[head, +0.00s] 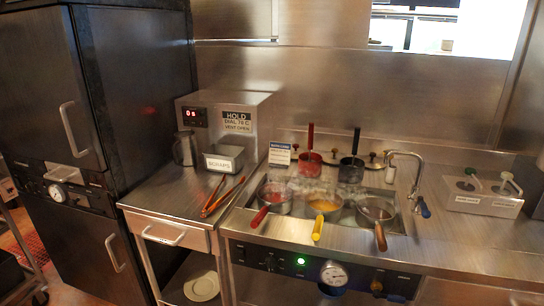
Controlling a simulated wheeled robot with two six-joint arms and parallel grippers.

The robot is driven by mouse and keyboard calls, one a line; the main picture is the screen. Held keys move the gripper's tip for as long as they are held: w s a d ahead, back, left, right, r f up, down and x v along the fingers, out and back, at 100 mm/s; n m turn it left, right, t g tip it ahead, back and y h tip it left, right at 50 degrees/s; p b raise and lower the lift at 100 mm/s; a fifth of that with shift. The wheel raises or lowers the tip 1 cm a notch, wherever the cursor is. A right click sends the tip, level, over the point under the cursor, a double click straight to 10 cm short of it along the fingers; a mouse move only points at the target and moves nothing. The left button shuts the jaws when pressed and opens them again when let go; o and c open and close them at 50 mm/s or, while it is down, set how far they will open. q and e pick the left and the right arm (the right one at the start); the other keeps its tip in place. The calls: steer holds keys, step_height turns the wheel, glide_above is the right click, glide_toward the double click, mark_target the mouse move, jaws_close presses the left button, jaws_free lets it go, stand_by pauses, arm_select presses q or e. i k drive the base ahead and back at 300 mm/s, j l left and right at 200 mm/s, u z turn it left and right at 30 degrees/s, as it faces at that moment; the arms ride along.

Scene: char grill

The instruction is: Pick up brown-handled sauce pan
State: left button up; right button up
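The brown-handled sauce pan (376,209) sits at the front right of the steaming well in the steel counter. Its brown handle (380,237) points toward the front edge, slightly right. It appears dark inside; its contents are hard to tell. A yellow-handled pan (323,204) with orange contents is just left of it. A red-handled pan (276,196) with red contents is further left. Neither of my grippers is in view, and nothing is holding the brown handle.
Behind are a second red-handled pan (309,163) and a black-handled pan (351,168). A faucet (411,165) with a blue tip rises right of the brown-handled pan. Tongs (223,196) lie left. A steel holder (484,196) stands right; counter before it is clear.

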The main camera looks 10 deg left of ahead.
mark_target(379, 214)
steer(key=i+u, duration=0.4)
steer(key=i, duration=1.15)
steer(key=l+z, duration=0.15)
steer(key=z, duration=0.2)
steer(key=l+z, duration=0.2)
steer(key=z, duration=0.15)
steer(key=l+z, duration=0.15)
steer(key=z, duration=0.15)
steer(key=k+l+z, duration=0.1)
steer(key=k+z, duration=0.3)
steer(key=k, duration=0.25)
steer(key=k+j+z, duration=0.15)
steer(key=z, duration=0.3)
steer(key=k+j+z, duration=0.15)
steer(key=z, duration=0.3)
steer(key=k+j+z, duration=0.2)
steer(key=z, duration=0.25)
